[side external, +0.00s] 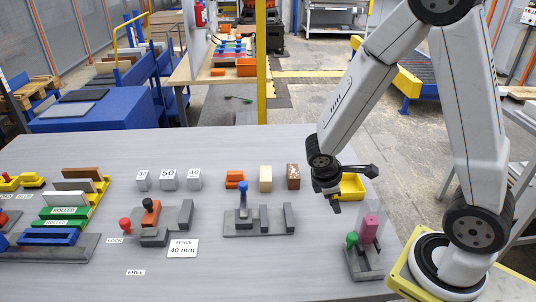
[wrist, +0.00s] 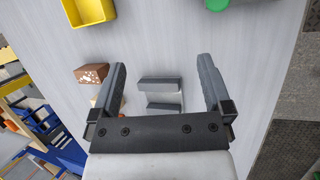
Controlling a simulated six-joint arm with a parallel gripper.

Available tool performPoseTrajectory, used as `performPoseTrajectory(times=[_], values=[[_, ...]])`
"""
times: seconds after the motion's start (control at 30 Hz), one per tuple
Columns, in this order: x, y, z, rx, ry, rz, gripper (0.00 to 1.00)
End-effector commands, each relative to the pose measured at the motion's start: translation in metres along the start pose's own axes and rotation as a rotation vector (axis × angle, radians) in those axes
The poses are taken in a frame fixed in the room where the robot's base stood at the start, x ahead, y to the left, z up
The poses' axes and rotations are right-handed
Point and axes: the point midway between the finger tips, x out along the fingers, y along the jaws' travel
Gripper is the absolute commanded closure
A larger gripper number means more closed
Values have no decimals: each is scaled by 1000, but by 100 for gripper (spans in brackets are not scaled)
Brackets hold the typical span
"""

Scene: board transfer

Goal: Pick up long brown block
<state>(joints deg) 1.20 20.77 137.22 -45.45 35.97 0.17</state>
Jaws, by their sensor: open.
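A long brown block (side external: 82,173) lies at the back of the rack on the left of the table, behind a white block and the green blocks, in the side external view. My gripper (side external: 338,188) is far to its right, above the table near the yellow bin. It is open and empty; in the wrist view both fingers (wrist: 160,78) stand wide apart. The long brown block does not show in the wrist view. A shorter, speckled brown block (side external: 293,176) stands upright left of my gripper, and also shows in the wrist view (wrist: 91,73).
A yellow bin (side external: 352,186) is behind my gripper. A grey fixture with a blue-topped post (side external: 243,200) and grey bars stands left of it. Small numbered grey blocks (side external: 168,179) stand mid-table.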

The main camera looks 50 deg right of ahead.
Motion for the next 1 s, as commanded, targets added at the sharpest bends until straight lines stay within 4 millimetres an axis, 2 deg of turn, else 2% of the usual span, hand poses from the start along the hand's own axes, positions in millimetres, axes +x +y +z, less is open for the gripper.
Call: performPoseTrajectory(times=[0.23,0.47,0.77,1.0], values=[[28,31,3,-276,-160,142,0],[50,63,-6,-528,-282,295,0],[75,97,-36,-845,-393,520,0],[94,112,-73,-1082,-437,722,0]])
